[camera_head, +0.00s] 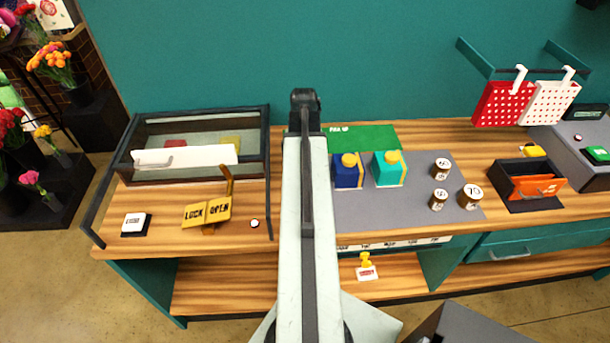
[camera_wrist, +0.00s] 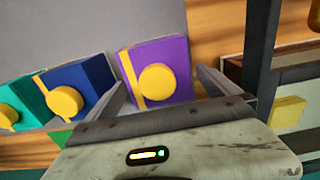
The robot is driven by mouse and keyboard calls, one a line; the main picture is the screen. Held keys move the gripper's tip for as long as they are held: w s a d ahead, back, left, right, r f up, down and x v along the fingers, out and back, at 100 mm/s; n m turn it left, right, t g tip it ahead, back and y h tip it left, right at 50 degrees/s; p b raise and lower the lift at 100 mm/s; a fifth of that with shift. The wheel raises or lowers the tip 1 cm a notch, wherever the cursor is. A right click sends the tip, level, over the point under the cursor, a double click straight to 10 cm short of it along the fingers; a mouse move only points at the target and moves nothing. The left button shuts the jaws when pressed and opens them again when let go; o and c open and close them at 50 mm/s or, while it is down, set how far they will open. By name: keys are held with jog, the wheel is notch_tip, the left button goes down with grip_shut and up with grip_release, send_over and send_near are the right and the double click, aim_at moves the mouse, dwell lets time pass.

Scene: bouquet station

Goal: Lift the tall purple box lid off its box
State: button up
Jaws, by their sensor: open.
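The tall purple box (camera_wrist: 172,60) has a yellow stripe and a round yellow knob (camera_wrist: 157,82) on its lid in the wrist view. My gripper (camera_wrist: 161,80) is open, with one finger on each side of the purple box's near part. I cannot tell whether the fingers touch it, and no seam between lid and box is clear. In the head view, my arm hides the purple box and the gripper.
A blue box (camera_head: 347,171) and a teal box (camera_head: 389,169) stand on the grey mat (camera_head: 420,205); in the wrist view the blue box (camera_wrist: 75,90) is close to my left finger. A dark-framed glass case (camera_head: 267,150) stands left of my arm. Several brown jars (camera_head: 440,169) are farther right.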

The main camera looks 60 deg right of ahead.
jog(key=shift+s+f, duration=0.1)
notch_tip(320, 180, down, 5)
jog(key=b, duration=0.5)
jog(key=shift+d+f, duration=0.15)
jog(key=shift+f, duration=0.05)
jog(key=shift+r, duration=0.2)
jog(key=c, duration=1.1)
